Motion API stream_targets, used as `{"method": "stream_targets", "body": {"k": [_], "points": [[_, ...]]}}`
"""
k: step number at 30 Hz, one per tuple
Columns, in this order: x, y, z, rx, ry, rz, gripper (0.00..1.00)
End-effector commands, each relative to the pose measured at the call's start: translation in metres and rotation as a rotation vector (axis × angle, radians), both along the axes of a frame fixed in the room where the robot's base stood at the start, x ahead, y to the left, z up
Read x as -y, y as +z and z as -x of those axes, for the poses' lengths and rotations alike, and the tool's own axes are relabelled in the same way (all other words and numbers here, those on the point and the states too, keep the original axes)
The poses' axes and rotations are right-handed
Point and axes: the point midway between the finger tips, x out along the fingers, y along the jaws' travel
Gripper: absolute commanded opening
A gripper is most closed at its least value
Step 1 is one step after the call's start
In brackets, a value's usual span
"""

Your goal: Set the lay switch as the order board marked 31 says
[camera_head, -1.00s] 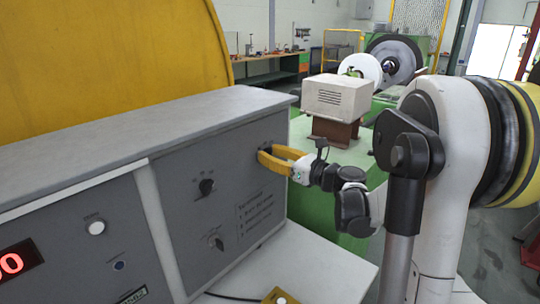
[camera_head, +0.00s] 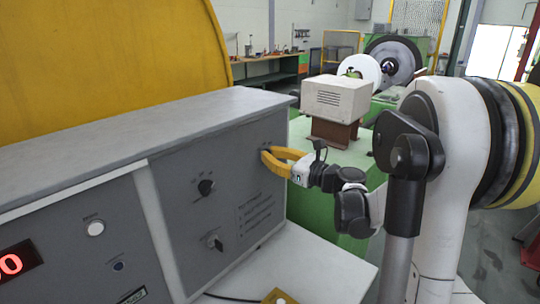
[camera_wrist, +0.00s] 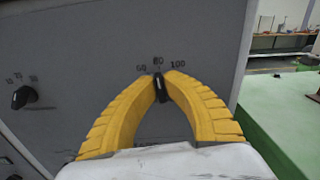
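My gripper (camera_wrist: 160,78) has two yellow curved fingers at a rotary switch near the far upper edge of the grey panel (camera_head: 181,220). In the wrist view, the fingertips lie on both sides of its black knob (camera_wrist: 161,90) and appear to touch it. Marks that read like 60, 80 and 100 stand above this knob, and its pale pointer line faces up, near 80. My gripper (camera_head: 264,153) also shows in the head view, where its fingers hide this knob. No order board marked 31 can be made out.
Two other black knobs sit on the panel, an upper one (camera_head: 206,187) and a lower one (camera_head: 215,242). The upper one also shows in the wrist view (camera_wrist: 24,97). A white button (camera_head: 96,228) and a red display (camera_head: 18,261) are at left. A beige box (camera_head: 341,98) stands behind my gripper.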

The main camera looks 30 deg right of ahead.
Motion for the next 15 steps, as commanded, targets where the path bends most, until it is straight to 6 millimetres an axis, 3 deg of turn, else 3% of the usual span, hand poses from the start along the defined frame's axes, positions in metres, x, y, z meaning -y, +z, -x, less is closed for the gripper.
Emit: {"method": "stream_targets", "body": {"k": [15], "points": [[-0.0019, 0.0, -0.0004, 0.144, 0.0, 0.394, 0.0]]}}
